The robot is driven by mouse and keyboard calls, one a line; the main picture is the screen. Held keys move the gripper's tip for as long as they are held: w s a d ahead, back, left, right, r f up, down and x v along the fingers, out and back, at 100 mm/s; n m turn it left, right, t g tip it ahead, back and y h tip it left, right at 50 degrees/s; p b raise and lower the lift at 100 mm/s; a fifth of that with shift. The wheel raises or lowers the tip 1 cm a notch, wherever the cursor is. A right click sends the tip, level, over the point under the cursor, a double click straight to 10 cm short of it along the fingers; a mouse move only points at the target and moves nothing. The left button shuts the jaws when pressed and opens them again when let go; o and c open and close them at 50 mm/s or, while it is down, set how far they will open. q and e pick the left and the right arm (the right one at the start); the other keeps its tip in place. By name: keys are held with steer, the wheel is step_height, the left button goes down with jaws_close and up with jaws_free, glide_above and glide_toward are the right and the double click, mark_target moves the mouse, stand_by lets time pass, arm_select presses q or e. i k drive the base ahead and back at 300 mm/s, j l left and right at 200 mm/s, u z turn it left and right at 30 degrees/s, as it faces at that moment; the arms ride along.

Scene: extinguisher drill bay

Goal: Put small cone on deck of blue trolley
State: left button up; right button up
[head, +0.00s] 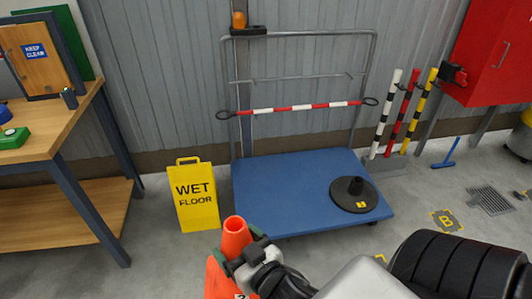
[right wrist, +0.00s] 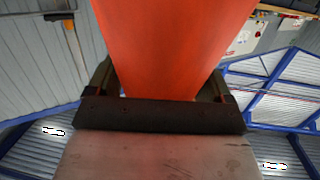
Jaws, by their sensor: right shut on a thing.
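The small orange cone (head: 236,238) is in the lower middle of the head view, in front of the trolley's near edge. My right gripper (head: 246,256) is shut on it near its top. The cone fills the middle of the right wrist view (right wrist: 175,45), between the fingers (right wrist: 160,88). Its lower part is cut off by the head view's bottom edge. The blue trolley (head: 280,190) stands against the wall, with a grey rail frame at its back. A black round base with a short post (head: 355,194) sits on the deck's right part. My left gripper is not in view.
A yellow wet floor sign (head: 194,200) stands left of the trolley. A wooden workbench (head: 50,120) is at far left. Striped posts (head: 408,110) and a red cabinet (head: 495,55) are at right. The deck's left and middle are bare.

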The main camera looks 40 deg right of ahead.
mark_target(272, 205)
steer(key=i+j, duration=0.1)
steer(key=i, duration=1.1)
steer(key=i+z, duration=0.65)
steer(key=z, duration=0.2)
steer(key=i+z, duration=0.4)
steer(key=i+j+z, duration=0.15)
steer(key=z, duration=0.2)
steer(key=i+j+z, duration=0.2)
steer(key=z, duration=0.2)
steer(key=i, duration=0.1)
